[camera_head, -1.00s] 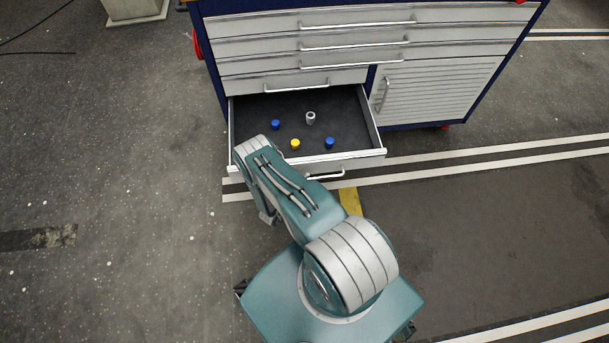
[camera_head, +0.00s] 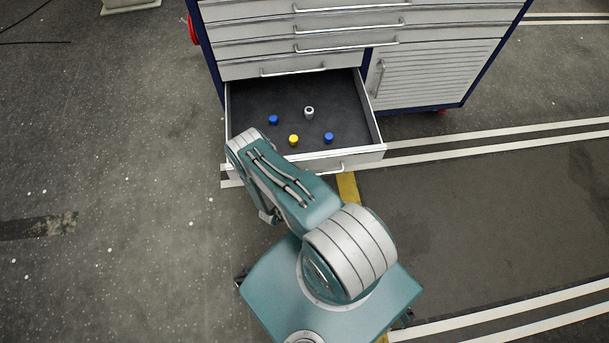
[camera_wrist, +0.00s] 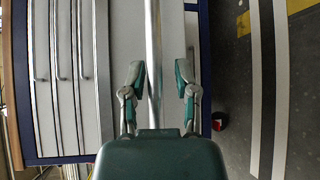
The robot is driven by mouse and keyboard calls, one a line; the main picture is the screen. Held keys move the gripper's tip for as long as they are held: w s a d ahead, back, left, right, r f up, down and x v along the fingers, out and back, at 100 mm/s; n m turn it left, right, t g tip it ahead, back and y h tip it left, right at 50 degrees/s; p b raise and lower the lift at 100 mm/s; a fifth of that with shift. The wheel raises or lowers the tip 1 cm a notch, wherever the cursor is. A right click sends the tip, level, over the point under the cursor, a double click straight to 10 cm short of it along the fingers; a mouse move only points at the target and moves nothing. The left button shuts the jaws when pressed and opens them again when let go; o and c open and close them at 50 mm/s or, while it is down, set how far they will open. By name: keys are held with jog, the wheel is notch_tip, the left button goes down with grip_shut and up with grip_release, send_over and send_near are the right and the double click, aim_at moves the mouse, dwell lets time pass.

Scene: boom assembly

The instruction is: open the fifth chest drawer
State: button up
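The fifth drawer (camera_head: 362,154), the lowest on the left of the chest, stands far out in the head view. Its dark floor shows, with small blue, yellow and grey pieces on it. Part of its bar handle (camera_head: 334,168) shows beside my arm, which hides the rest. In the wrist view a bar handle (camera_wrist: 153,50) runs between the two fingers of my gripper (camera_wrist: 161,82). The fingers are apart, with the bar nearer the left one and a clear gap to the right one. My gripper is hidden in the head view.
The drawers above (camera_head: 290,67) are shut, and their handles show in the wrist view too. A slatted cabinet door (camera_head: 435,75) is shut to the right. Open floor (camera_head: 110,190) with painted lines lies left and right of me.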

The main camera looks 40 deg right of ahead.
jog(key=shift+w+r, duration=0.1)
jog(key=shift+w, duration=0.05)
jog(key=shift+a, duration=0.2)
jog(key=v, duration=1.1)
jog(key=shift+a, duration=0.3)
